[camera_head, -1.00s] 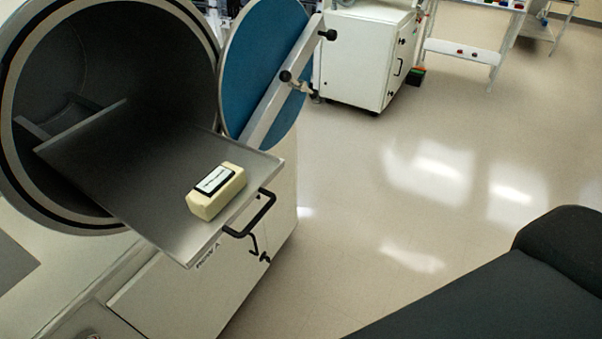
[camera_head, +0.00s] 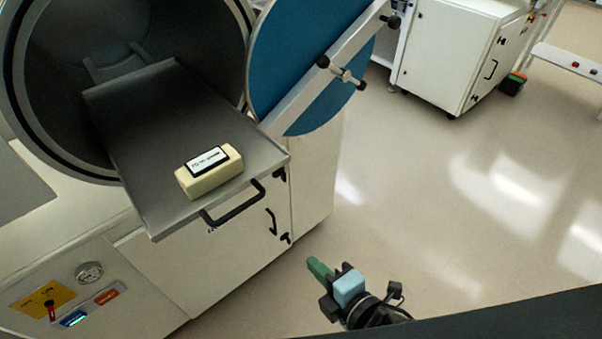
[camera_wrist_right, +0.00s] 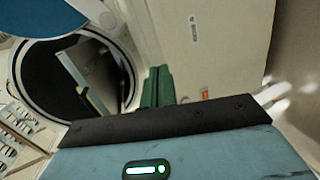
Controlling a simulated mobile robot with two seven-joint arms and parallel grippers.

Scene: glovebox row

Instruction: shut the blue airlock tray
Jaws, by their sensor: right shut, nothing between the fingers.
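The airlock tray (camera_head: 150,115) is a grey metal plate pulled out of the round chamber opening, with a dark bar handle (camera_head: 234,206) on its front edge. A pale yellow block with a white label (camera_head: 209,172) lies on it. The blue round airlock door (camera_head: 295,65) stands swung open to the right of the tray. My right gripper (camera_head: 319,267) has green fingers, shut and empty, and is apart from the handle, to its lower right. In the right wrist view the shut fingers (camera_wrist_right: 157,86) show beside a round opening with a plate in it. My left gripper is not in view.
The door's arm with black knobs (camera_head: 340,72) juts out to the upper right. A panel with a gauge (camera_head: 89,272) and a yellow-backed switch is on the cabinet front at lower left. Another white cabinet (camera_head: 455,55) stands behind. The floor to the right is clear.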

